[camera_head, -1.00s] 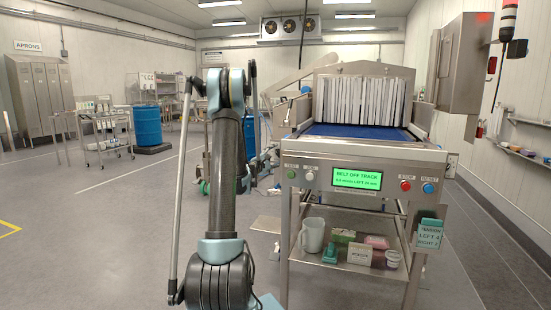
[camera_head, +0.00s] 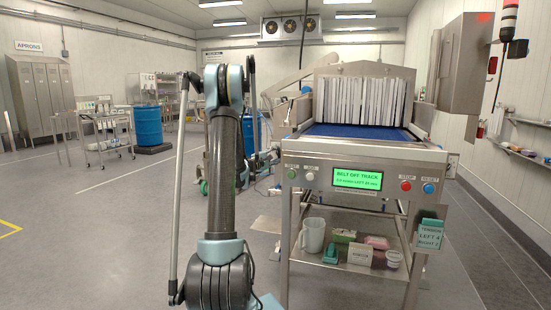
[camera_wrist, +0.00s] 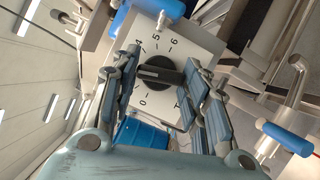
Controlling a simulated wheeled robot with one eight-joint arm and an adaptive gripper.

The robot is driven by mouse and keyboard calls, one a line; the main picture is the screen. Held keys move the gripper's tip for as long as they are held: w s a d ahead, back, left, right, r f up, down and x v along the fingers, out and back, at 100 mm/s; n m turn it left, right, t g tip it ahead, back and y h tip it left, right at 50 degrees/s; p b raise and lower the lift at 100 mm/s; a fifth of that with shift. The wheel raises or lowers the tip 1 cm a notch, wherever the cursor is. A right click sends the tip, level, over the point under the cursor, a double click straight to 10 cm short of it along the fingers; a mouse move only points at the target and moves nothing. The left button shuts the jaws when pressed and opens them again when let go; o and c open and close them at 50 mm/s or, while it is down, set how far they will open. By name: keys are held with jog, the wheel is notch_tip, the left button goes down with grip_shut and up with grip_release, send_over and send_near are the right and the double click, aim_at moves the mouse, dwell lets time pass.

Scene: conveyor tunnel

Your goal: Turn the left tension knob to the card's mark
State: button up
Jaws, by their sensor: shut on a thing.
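The left tension knob (camera_wrist: 160,73) is a black round knob with a raised bar, on a white dial plate (camera_wrist: 200,45) in the wrist view. Numbers including 0, 4, 5 and 6 show around it; I cannot tell which its pointer faces. My gripper (camera_wrist: 163,88) is shut on the knob, with blue-grey fingers on either side. The teal card (camera_head: 430,234) hangs at the machine's right front leg and reads tension, left 4; its lower line is unclear. In the head view my arm hides the gripper and knob.
The conveyor's front panel (camera_head: 330,180) has buttons and a green display (camera_head: 357,180) reading belt off track. The shelf below holds a mug (camera_head: 313,235) and small boxes. In the wrist view, a blue-handled metal lever (camera_wrist: 287,138) stands to the right of my gripper.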

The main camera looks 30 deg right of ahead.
jog(key=m, duration=0.2)
jog(key=m+y, duration=0.1)
jog(key=m, duration=0.1)
jog(key=shift+s+r+g+y, duration=0.1)
jog(key=shift+s+g+y, duration=0.05)
jog(key=shift+g+y, duration=0.2)
jog(key=shift+m+y, duration=0.85)
jog(key=shift+m, duration=0.95)
jog(key=o, duration=1)
jog(key=shift+o, duration=0.2)
jog(key=shift+a+r, duration=0.1)
jog(key=v, duration=1.1)
jog(key=shift+a, duration=0.4)
